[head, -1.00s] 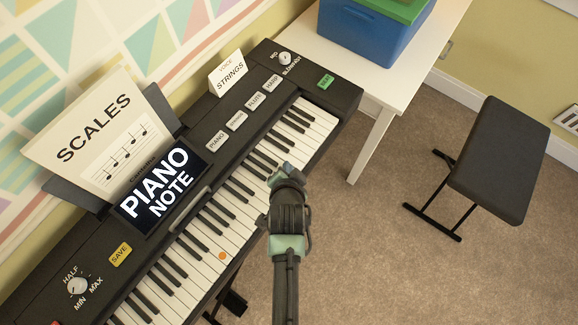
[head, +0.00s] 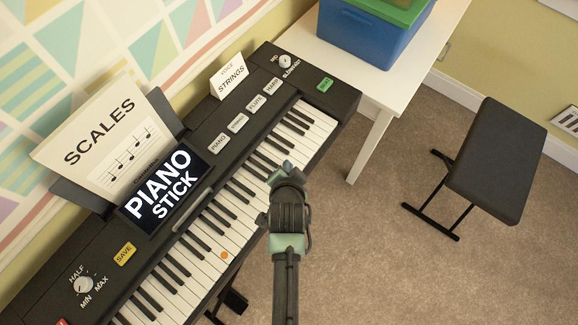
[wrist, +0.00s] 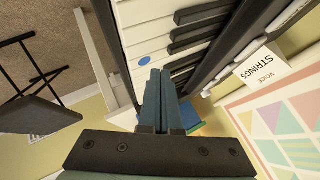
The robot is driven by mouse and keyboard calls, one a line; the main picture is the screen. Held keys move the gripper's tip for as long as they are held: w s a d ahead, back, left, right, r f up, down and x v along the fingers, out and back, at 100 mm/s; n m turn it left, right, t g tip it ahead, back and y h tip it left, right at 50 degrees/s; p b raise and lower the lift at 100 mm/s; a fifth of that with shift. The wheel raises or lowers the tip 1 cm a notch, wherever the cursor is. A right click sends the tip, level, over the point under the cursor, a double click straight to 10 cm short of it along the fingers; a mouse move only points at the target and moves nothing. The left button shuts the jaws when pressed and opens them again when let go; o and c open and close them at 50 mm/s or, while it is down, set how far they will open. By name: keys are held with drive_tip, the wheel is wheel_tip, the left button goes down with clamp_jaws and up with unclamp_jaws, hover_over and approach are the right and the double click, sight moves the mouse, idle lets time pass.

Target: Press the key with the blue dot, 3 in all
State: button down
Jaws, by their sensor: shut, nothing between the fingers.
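The black keyboard (head: 330,90) has white and black keys. In the wrist view, a white key with a blue dot (wrist: 145,61) lies just beyond the tips of my gripper (wrist: 157,72). The gripper's two blue-grey fingers are shut together, with nothing between them. I cannot tell whether the tips touch a key. In the head view, my gripper (head: 286,166) is at the front edge of the keys, and the blue dot is hidden there. The keyboard's screen (head: 163,186) reads "PIANO STICK".
Another white key bears an orange dot (head: 224,255). A yellow SAVE button (head: 125,253), a knob (head: 83,284) and a green button (head: 325,84) sit on the panel. A white table (head: 400,80) holds a blue box (head: 365,37). A black stool (head: 490,160) stands right over open carpet.

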wheel_tip(320, 180, up, 5)
drive_tip(key=p, duration=0.4)
drive_tip(key=shift+p, duration=0.4)
idle(2.2)
wheel_tip(320, 180, up, 4)
drive_tip(key=p, duration=0.5)
drive_tip(key=shift+p, duration=0.3)
drive_tip(key=shift+f, duration=0.15)
wheel_tip(320, 180, down, 9)
drive_tip(key=b, duration=0.8)
idle(1.5)
